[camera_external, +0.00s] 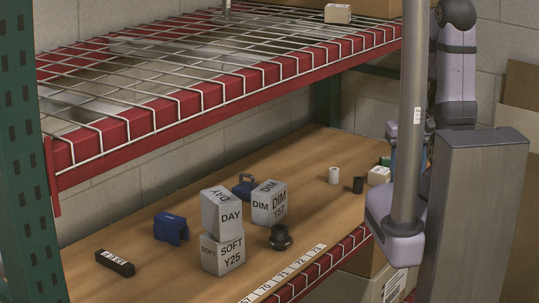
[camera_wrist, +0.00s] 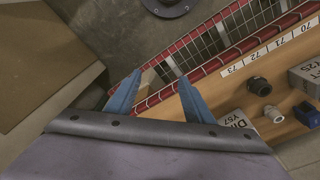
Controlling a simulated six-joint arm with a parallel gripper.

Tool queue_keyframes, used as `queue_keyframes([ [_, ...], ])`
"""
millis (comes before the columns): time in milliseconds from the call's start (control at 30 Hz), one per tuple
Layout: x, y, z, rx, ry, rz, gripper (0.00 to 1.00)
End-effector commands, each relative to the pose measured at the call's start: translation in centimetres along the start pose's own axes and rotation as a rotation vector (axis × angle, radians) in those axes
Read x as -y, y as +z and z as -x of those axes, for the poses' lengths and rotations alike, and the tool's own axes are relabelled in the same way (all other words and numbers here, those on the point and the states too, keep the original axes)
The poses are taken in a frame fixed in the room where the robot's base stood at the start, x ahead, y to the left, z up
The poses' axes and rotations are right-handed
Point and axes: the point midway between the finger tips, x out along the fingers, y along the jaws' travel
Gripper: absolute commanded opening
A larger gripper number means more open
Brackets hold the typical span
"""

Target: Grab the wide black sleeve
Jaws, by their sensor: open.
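The wide black sleeve, a short round black part with a broad flange (camera_external: 281,237), stands on the wooden shelf near its front edge, right of the SOFT box. It also shows in the wrist view as a dark round part (camera_wrist: 258,84), right of my gripper. My gripper (camera_wrist: 159,75) has its two blue fingers spread with nothing between them. It is apart from the sleeve, over the red wire edge of the shelf. In the external view my gripper is mostly hidden behind the metal post.
Grey boxes DAY (camera_external: 221,210), SOFT (camera_external: 222,254) and DIM (camera_external: 269,203) stand near the sleeve. A narrower black cylinder (camera_external: 358,185) and a white one (camera_external: 334,174) stand farther right. A blue part (camera_external: 171,228) and black bar (camera_external: 115,262) lie left. The wire shelf (camera_external: 210,75) hangs above.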

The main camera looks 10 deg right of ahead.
Motion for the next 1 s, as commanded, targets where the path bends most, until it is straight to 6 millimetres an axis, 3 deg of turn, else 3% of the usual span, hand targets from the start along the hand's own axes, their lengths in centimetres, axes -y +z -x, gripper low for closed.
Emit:
queue_keyframes([
  [33,-0.1,-1.2,-1.8,-0.034,0.002,0.001,0.47],
  [300,-0.2,-11.5,-9.4,-0.359,0.007,0.022,0.47],
  [600,0.5,-21.5,-15.6,-0.759,-0.015,0.050,0.47],
  [800,1.1,-24.9,-17.4,-0.966,-0.038,0.061,0.47],
  [1000,1.5,-26.3,-17.6,-1.073,-0.053,0.064,0.47],
])
